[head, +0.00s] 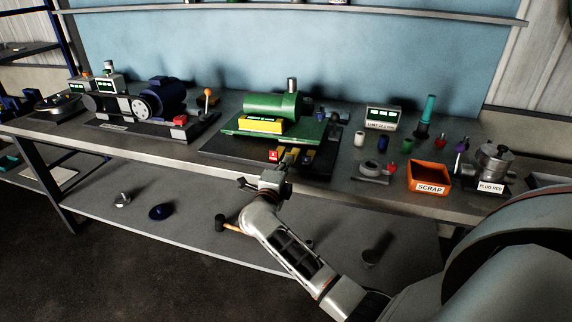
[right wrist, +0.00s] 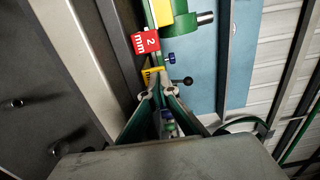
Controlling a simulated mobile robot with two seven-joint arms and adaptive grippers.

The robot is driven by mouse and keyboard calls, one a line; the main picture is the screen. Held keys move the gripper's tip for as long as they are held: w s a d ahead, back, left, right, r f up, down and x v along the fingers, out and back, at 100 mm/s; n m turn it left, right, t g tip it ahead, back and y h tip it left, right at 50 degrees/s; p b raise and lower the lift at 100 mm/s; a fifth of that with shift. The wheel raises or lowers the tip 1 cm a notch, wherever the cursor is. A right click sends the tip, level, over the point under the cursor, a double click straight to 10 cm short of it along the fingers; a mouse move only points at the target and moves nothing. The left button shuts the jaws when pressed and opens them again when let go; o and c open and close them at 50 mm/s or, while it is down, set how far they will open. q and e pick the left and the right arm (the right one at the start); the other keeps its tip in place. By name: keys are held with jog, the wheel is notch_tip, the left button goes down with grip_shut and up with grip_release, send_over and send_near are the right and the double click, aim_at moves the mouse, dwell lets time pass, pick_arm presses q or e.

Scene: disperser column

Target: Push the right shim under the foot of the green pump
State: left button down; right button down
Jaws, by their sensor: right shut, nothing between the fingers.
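The green pump (head: 270,108) stands on a dark base plate (head: 222,146) on the bench; part of it shows at the top of the right wrist view (right wrist: 180,20). A red block (head: 273,155) sits at the plate's front edge and reads "2 mm" in the right wrist view (right wrist: 146,42). Yellow pieces (head: 308,157), which look like shims, lie right of it; which is the right shim is unclear. My right gripper (head: 286,160) is shut and empty at the plate's front edge, close to these pieces. Contact cannot be told. My left gripper is out of view.
An orange scrap bin (head: 428,177) and a grey ring-shaped part (head: 371,172) stand to the right. A blue motor (head: 160,95) stands to the left. The bench front between motor and pump is fairly clear. A lower shelf (head: 190,233) holds loose items.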

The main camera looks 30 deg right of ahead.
jog(key=x, duration=0.4)
jog(key=shift+w+d+b, duration=0.15)
jog(key=shift+w+b, duration=0.05)
jog(key=shift+b, duration=0.1)
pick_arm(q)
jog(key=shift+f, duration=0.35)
pick_arm(e)
jog(key=shift+s, duration=0.1)
